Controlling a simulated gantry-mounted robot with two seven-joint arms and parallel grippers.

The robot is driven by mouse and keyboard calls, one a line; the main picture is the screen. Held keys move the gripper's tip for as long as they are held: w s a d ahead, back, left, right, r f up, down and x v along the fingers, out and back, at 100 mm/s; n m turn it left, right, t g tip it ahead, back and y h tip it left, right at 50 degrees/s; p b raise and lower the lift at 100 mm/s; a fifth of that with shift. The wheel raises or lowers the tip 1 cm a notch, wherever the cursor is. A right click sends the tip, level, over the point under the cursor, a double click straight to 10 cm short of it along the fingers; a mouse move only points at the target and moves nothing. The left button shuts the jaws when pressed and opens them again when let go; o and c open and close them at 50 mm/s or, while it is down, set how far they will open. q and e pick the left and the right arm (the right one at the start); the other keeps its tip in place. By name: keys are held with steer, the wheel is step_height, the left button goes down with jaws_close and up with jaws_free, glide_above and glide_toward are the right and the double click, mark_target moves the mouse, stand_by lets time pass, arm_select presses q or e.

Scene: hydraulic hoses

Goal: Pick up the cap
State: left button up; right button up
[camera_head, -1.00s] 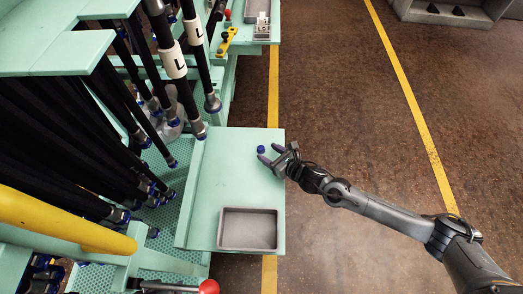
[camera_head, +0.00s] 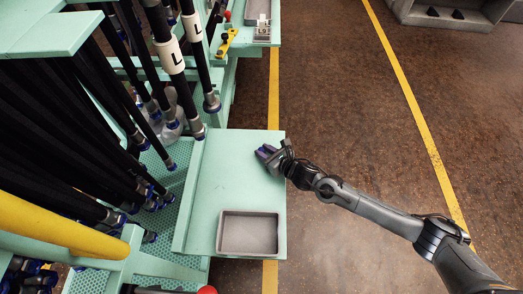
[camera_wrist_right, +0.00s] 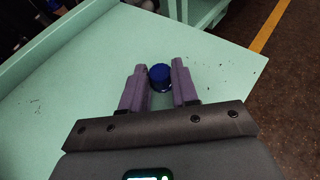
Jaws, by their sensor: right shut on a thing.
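The cap is small, round and blue. In the right wrist view the cap (camera_wrist_right: 160,77) sits between the two fingertips, over the pale green shelf (camera_wrist_right: 85,85). My right gripper (camera_head: 266,152) is over the upper part of the green shelf in the head view, and it also shows in the right wrist view (camera_wrist_right: 159,80). It is shut on the cap. In the head view the fingers mostly hide the cap. I cannot tell whether the cap still touches the shelf. My left gripper is not in view.
An empty grey tray (camera_head: 249,234) sits at the shelf's near end. Many black hoses with blue ends (camera_head: 75,130) hang at the left. A yellow bar (camera_head: 60,225) crosses the lower left. Brown floor (camera_head: 350,100) is open at the right.

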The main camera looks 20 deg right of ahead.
steer(key=shift+r+p, duration=0.4)
steer(key=shift+r, duration=0.2)
steer(key=r+p, duration=0.1)
steer(key=r, duration=0.1)
steer(key=d+r+p, duration=0.1)
steer(key=r, duration=0.1)
steer(key=shift+w, duration=0.15)
steer(key=w+d+r+p, duration=0.3)
steer(key=d+r, duration=0.3)
steer(key=d, duration=0.4)
steer(key=shift+w, duration=0.4)
steer(key=shift+f, duration=0.1)
